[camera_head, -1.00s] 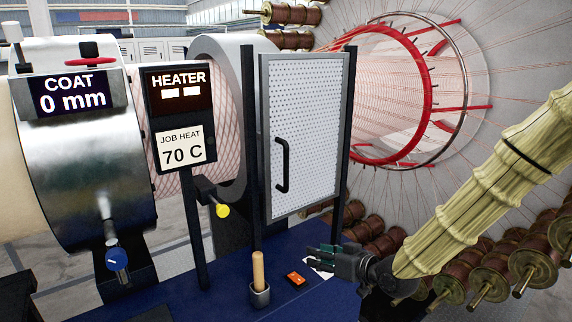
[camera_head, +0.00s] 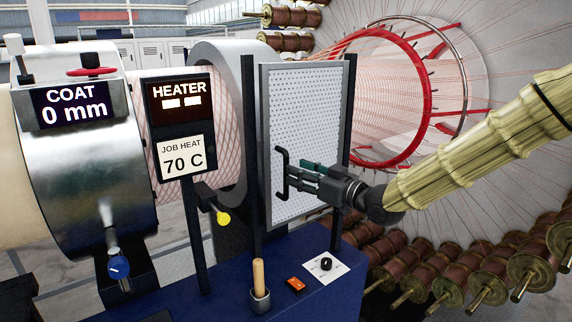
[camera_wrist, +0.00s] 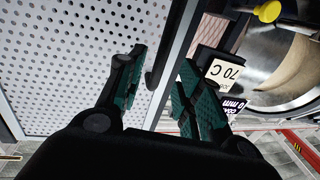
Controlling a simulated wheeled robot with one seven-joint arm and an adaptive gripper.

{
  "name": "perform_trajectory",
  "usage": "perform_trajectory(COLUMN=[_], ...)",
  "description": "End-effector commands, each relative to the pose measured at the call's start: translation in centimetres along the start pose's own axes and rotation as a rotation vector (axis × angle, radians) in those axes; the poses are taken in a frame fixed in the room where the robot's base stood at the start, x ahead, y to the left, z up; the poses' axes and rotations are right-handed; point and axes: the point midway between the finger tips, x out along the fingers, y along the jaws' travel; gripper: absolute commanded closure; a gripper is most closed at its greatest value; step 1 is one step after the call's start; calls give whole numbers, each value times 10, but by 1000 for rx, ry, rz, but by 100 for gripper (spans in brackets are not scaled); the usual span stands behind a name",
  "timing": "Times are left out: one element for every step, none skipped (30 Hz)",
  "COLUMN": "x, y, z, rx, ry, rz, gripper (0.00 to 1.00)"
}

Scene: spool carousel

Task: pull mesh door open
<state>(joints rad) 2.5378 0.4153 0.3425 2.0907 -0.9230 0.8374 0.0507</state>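The mesh door (camera_head: 300,110) is a pale perforated panel in a grey frame between two dark posts, and it looks closed. Its black handle (camera_head: 280,174) is an upright bar near the left edge. My gripper (camera_head: 293,178) is at the handle from the right, in front of the panel. In the wrist view, the mesh (camera_wrist: 70,60) fills the left side. The dark handle bar (camera_wrist: 163,65) runs between my gripper's spread green-padded fingers (camera_wrist: 163,70), with gaps on both sides. The fingers are open; contact with the bar cannot be told.
A heater sign (camera_head: 180,110) on a post and a yellow knob (camera_head: 222,217) stand left of the door. A wooden-handled tool in a cup (camera_head: 260,295), an orange switch (camera_head: 296,285) and a black knob (camera_head: 326,264) are on the blue base below. Spools (camera_head: 440,270) line the right.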

Motion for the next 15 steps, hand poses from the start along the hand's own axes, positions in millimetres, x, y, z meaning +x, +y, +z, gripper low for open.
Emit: perform_trajectory(x=[9, 13, 19, 23, 27, 32, 36, 39, 43, 46, 48, 50, 52, 53, 54], y=[0, 0, 0, 0, 0, 0, 0, 0, 0, 0, 1, 0, 0, 0, 0], z=[-2, -2, -1, -1, -1, -2, -2, -1, -1, -1, -1, 0, 0, 0, 0], rx=[0, -1, 0, 0, 1, 1, 1, 1, 0, 0, 0, 1, 1, 1, 1], ry=[-2, -2, -3, -3, -2, -1, -2, -2, -2, -1, -1, -1, -1, -1, -1], rz=[-1, -1, -1, -1, 0, 0, 0, -1, 0, 0, 0, 0, 0, 0, 0], gripper=[65, 65, 65, 65, 65, 65, 65, 65, 65, 65, 65, 65, 65, 65, 65])
